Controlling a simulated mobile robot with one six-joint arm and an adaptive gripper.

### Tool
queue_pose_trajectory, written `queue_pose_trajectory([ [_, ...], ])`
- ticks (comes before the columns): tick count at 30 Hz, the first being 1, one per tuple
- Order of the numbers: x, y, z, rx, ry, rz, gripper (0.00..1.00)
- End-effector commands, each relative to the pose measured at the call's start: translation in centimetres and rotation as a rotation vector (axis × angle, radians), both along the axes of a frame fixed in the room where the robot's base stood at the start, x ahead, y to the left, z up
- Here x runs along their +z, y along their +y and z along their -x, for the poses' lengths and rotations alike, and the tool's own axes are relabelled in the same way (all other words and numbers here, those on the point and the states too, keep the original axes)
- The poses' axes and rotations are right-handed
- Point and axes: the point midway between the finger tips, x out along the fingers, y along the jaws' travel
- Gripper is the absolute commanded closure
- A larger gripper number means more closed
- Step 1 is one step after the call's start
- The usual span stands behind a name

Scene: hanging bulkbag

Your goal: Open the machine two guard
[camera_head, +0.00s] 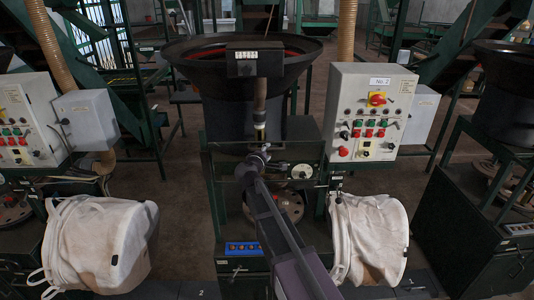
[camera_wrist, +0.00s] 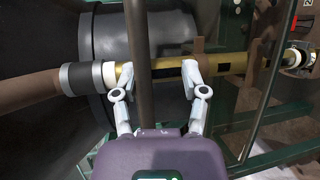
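Machine two (camera_head: 235,110) stands in the middle of the head view, with a wide dark bowl on top and a panel labelled "No. 2" (camera_head: 372,112) at its right. My gripper (camera_head: 257,148) is in front of the machine's upper body, below the brass-coloured tube. In the wrist view my gripper (camera_wrist: 158,75) is open, its fingertips well apart. A dark upright bar (camera_wrist: 139,40) passes between the fingers, nearer the left one. The brass tube (camera_wrist: 225,65) runs across behind them. I cannot tell which part is the guard, or whether the fingers touch the bar.
White bulk bags hang at the left (camera_head: 98,243) and right (camera_head: 369,238) of the machine's front. Another control panel (camera_head: 28,120) stands at the left, and another dark machine (camera_head: 490,190) at the right. A slanting thin bar (camera_wrist: 265,90) crosses the wrist view's right side.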

Motion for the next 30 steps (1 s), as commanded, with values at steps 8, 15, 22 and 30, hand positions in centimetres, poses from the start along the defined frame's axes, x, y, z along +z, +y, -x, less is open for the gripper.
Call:
queue_pose_trajectory([
  [8, -2.9, 0.0, 0.0, 0.000, 0.001, -0.001, 0.46],
  [15, -4.9, 0.0, 0.0, 0.000, 0.001, -0.001, 0.46],
  [22, -6.8, 0.0, 0.0, 0.000, 0.001, -0.001, 0.46],
  [30, -9.1, 0.0, 0.0, 0.000, 0.001, -0.001, 0.46],
])
